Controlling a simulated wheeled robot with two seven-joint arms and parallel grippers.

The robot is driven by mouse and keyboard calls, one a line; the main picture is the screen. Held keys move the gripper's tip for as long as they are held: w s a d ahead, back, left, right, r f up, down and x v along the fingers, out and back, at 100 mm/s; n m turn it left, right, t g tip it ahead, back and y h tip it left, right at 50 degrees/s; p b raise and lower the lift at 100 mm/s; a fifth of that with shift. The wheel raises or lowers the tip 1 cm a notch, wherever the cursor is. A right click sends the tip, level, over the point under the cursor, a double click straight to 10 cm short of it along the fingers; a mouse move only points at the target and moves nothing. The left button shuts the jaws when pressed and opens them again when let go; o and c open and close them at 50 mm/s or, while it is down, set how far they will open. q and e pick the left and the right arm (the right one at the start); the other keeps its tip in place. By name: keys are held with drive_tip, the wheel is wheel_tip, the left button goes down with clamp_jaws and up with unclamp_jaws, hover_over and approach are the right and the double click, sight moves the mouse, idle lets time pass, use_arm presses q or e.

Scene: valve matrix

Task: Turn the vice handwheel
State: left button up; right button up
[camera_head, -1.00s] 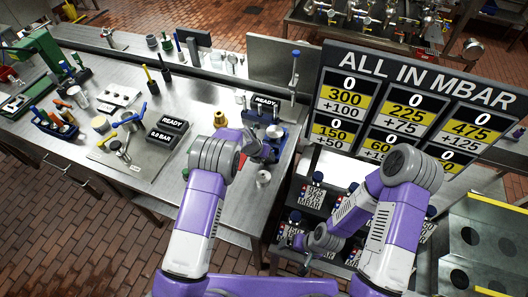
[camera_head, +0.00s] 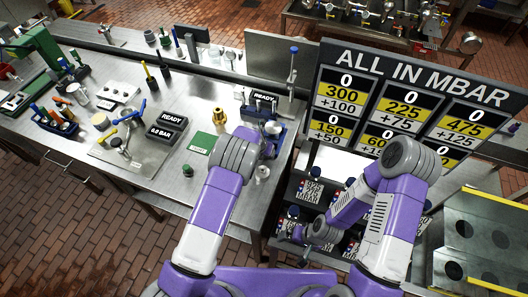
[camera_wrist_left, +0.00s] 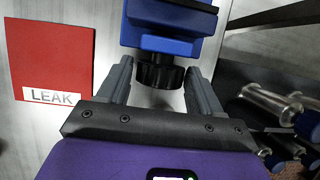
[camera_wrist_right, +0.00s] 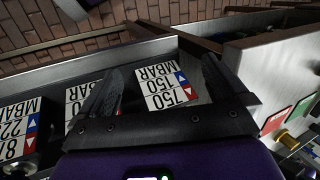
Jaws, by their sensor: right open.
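The vice is a blue block at the right end of the steel bench, partly behind my left arm in the head view (camera_head: 279,143). In the left wrist view the blue vice (camera_wrist_left: 165,42) fills the top. Its black ribbed handwheel (camera_wrist_left: 160,76) faces my left gripper (camera_wrist_left: 159,72). The two fingers stand open on either side of the handwheel, with narrow gaps; contact is not clear. The head view hides the handwheel and left fingers behind my arm. My right gripper (camera_wrist_right: 161,70) is open and empty above the labelled items on the lower shelf.
A red LEAK card (camera_wrist_left: 52,55) lies left of the vice. A green card (camera_head: 200,143) and a brass fitting (camera_head: 218,115) are on the bench. Pressure-labelled items (camera_wrist_right: 172,86) sit below my right gripper. The ALL IN MBAR board (camera_head: 415,85) stands at the right.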

use_arm(q)
drive_tip(key=shift+r, duration=0.1)
drive_tip(key=v, duration=0.7)
drive_tip(key=shift+r, duration=0.2)
drive_tip(key=shift+s+f, duration=0.1)
